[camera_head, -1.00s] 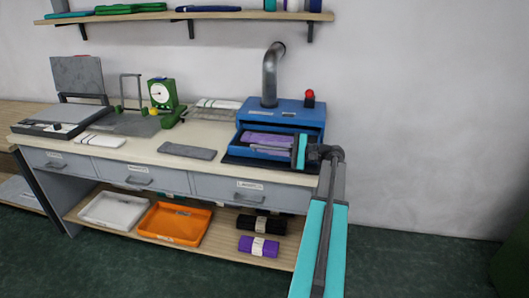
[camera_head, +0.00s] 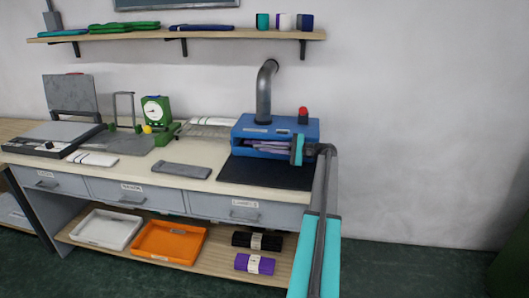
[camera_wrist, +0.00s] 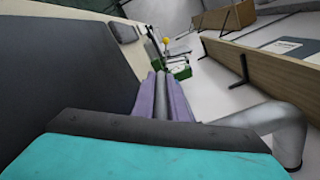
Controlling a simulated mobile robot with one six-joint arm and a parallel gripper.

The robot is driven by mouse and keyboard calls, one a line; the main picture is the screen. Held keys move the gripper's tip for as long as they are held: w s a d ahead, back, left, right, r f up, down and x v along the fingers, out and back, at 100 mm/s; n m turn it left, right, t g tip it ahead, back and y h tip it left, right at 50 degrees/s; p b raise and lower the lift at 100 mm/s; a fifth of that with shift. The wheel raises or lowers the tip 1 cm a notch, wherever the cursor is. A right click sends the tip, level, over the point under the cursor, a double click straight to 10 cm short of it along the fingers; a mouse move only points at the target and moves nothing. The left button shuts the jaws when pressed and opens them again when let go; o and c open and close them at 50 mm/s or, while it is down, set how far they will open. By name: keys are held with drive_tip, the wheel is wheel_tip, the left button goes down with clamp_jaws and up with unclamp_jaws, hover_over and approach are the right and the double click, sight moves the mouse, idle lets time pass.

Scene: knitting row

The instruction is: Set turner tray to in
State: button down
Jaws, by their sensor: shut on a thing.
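The turner (camera_head: 285,128) is a blue machine at the right end of the bench, with a grey pipe and a red lamp on top. Its tray (camera_head: 270,154), holding purple knitted pieces (camera_head: 262,146), sits at the turner's front opening, mostly inside. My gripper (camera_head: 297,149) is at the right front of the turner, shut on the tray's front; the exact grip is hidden.
A dark mat (camera_head: 265,174) lies clear in front of the turner. A grey slab (camera_head: 180,171), green dial scale (camera_head: 157,112) and white folded piece (camera_head: 93,159) stand left. Below are white (camera_head: 105,229) and orange trays (camera_head: 170,242). A wall shelf (camera_head: 170,33) runs above.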

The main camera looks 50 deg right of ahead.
drive_tip(key=shift+w+d+f, duration=0.1)
drive_tip(key=shift+w+d, duration=0.05)
drive_tip(key=shift+d, duration=0.45)
drive_tip(key=shift+w+d, duration=0.15)
drive_tip(key=shift+d, duration=0.5)
drive_tip(key=shift+w, duration=0.15)
drive_tip(key=c, duration=1.8)
unclamp_jaws()
drive_tip(key=shift+d, duration=0.2)
drive_tip(key=shift+w+a, duration=0.1)
drive_tip(key=shift+a, duration=0.1)
drive_tip(key=b+v, duration=0.1)
drive_tip(key=v, duration=1.2)
drive_tip(key=shift+s+d, duration=0.15)
drive_tip(key=shift+s, duration=0.25)
